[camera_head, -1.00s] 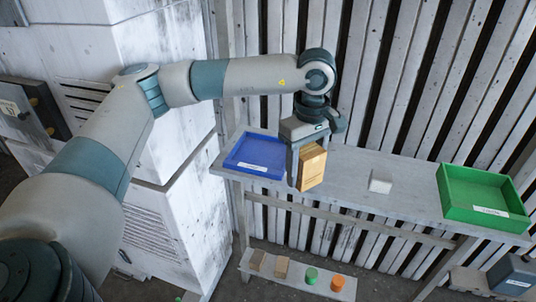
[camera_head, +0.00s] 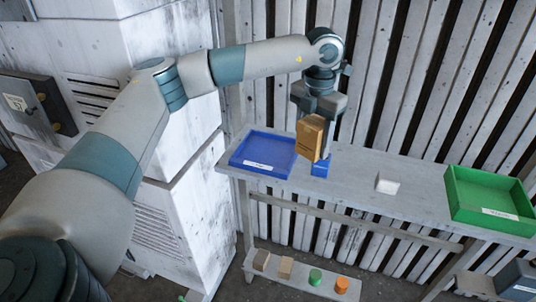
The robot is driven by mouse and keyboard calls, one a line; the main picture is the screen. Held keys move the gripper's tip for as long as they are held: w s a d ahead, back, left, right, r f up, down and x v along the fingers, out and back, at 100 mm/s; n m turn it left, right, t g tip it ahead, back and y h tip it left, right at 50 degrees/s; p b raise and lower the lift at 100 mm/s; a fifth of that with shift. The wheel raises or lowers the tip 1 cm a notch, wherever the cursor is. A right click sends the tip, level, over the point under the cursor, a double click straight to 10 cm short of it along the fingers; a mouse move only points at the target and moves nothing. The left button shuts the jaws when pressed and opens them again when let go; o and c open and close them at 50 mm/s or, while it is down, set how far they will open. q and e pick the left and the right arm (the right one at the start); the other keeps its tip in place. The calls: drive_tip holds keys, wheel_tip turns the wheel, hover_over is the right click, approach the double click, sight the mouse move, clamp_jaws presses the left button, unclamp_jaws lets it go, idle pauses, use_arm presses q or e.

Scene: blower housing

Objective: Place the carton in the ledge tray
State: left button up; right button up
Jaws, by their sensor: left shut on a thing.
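The carton (camera_head: 310,138), a tan-brown box, is held upright and slightly tilted in my left gripper (camera_head: 317,128). My left gripper points down and is shut on it, above the grey shelf (camera_head: 350,180). The carton partly hides a blue block (camera_head: 320,166) on the shelf. A blue tray (camera_head: 262,153) sits on the shelf just left of the carton. A green tray (camera_head: 490,197) sits at the shelf's right end. Both trays look empty, and their labels are too small to read. My right gripper is not in view.
A white block (camera_head: 387,184) stands on the shelf between the carton and the green tray. A lower shelf holds two tan blocks (camera_head: 285,267), a green piece (camera_head: 315,277) and an orange piece (camera_head: 341,285). White slats (camera_head: 440,90) rise close behind.

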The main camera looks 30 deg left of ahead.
use_arm(q)
drive_tip(key=n, duration=0.1)
drive_tip(key=w+n, duration=0.1)
drive_tip(key=n, duration=0.1)
drive_tip(key=shift+w+a+n, duration=0.15)
drive_tip(key=shift+a+n, duration=0.15)
drive_tip(key=shift+a, duration=0.1)
drive_tip(key=n, duration=0.1)
drive_tip(key=w+a+n, duration=0.1)
drive_tip(key=n, duration=0.3)
drive_tip(key=shift+w+a+r, duration=0.15)
drive_tip(key=shift+w, duration=0.15)
drive_tip(key=w+a+n, duration=0.1)
drive_tip(key=n, duration=0.2)
drive_tip(key=w+n, duration=0.1)
drive_tip(key=n, duration=0.2)
drive_tip(key=a+n+b, duration=0.1)
drive_tip(key=n, duration=0.3)
drive_tip(key=shift+w+a+r, duration=0.2)
drive_tip(key=shift+w+a, duration=0.1)
drive_tip(key=shift+w, duration=0.1)
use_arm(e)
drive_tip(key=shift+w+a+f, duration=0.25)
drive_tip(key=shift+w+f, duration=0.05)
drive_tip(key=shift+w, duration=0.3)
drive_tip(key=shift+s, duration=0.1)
